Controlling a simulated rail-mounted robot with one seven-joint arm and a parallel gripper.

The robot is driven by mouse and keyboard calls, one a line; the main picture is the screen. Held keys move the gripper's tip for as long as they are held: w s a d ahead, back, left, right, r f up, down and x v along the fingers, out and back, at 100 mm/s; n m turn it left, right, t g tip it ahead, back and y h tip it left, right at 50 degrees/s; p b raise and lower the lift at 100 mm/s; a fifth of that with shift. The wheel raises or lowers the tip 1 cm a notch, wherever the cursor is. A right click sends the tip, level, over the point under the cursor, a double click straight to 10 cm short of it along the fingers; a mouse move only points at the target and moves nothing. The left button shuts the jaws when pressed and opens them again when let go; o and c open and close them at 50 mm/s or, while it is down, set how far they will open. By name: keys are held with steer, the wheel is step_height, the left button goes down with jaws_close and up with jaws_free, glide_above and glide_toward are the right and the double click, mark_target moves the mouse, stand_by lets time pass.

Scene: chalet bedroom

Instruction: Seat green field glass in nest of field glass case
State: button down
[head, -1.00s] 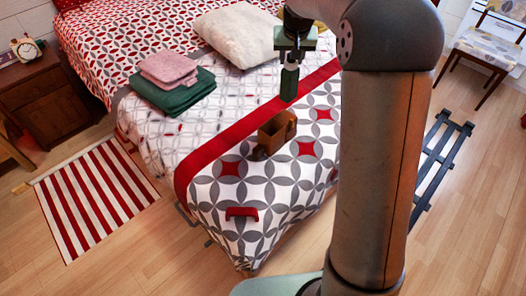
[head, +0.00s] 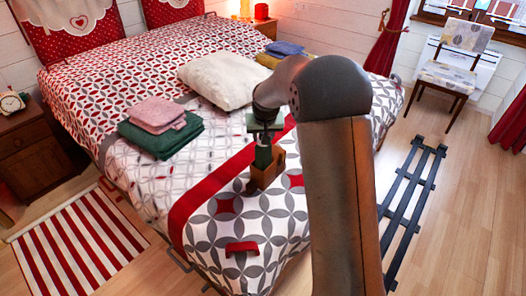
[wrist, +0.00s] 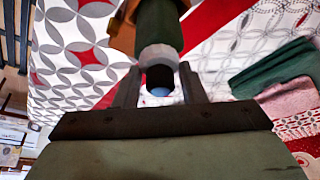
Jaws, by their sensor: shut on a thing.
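The green field glass (head: 263,156) is upright in my gripper (head: 264,136), over the end of the bed. In the wrist view the green barrel (wrist: 158,24) has a grey ring and a dark eyepiece with a bluish lens, between the two fingers of my gripper (wrist: 160,88). The brown field glass case (head: 264,179) stands on the patterned bedcover. The glass's lower end overlaps the case in the head view; I cannot tell whether it is inside the nest. The case also shows in the wrist view (wrist: 122,30), partly hidden behind the glass.
A small red item (head: 242,248) lies on the cover nearer the bed's front corner. A folded green towel (head: 160,143) with pink cloths (head: 158,112) on it lies to the left. A cream pillow (head: 221,80) lies behind. The cover around the case is mostly clear.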

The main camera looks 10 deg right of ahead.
mark_target(263, 148)
steer(key=shift+f, duration=3.05)
steer(key=shift+f+b, duration=0.15)
steer(key=shift+b, duration=0.2)
steer(key=c, duration=0.9)
jaws_free()
